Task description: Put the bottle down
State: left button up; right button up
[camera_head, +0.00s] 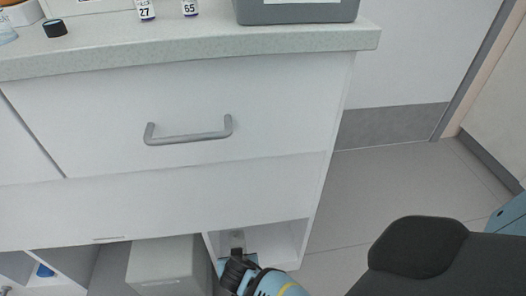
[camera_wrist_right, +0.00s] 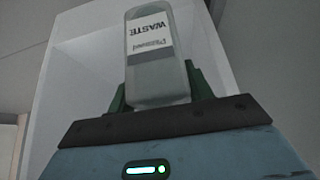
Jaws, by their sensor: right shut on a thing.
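The bottle (camera_wrist_right: 158,62) is pale and translucent, with a white label reading "WASTE" that appears upside down in the right wrist view. My right gripper (camera_wrist_right: 160,98) is shut on it, with a green finger on each side. In the head view the gripper (camera_head: 238,258) is low at the bottom, at the front of an open compartment under the counter. The bottle (camera_head: 237,238) shows faintly just beyond it, inside the compartment. I cannot tell whether the bottle touches the compartment floor. My left gripper is out of view.
White walls of the open compartment (camera_head: 288,238) stand around the bottle. A grey box-like unit (camera_head: 165,265) is left of it. Above are a drawer with a grey handle (camera_head: 188,137) and the counter (camera_head: 200,42), bearing small vials and a grey bin (camera_head: 296,12). A dark rounded shape (camera_head: 420,246) is at lower right.

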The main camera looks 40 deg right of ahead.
jog(key=d+f+b, duration=0.1)
jog(key=d, duration=1.4)
jog(key=shift+s+f, duration=0.2)
jog(key=shift+s, duration=0.25)
jog(key=shift+d+f+b, duration=0.1)
jog(key=shift+b, duration=0.2)
notch_tip(320, 180, down, 4)
jog(key=shift+r+b, duration=0.25)
jog(key=shift+b, duration=0.9)
jog(key=shift+r, duration=0.1)
jog(key=o, duration=1.1)
jog(key=shift+o, duration=0.2)
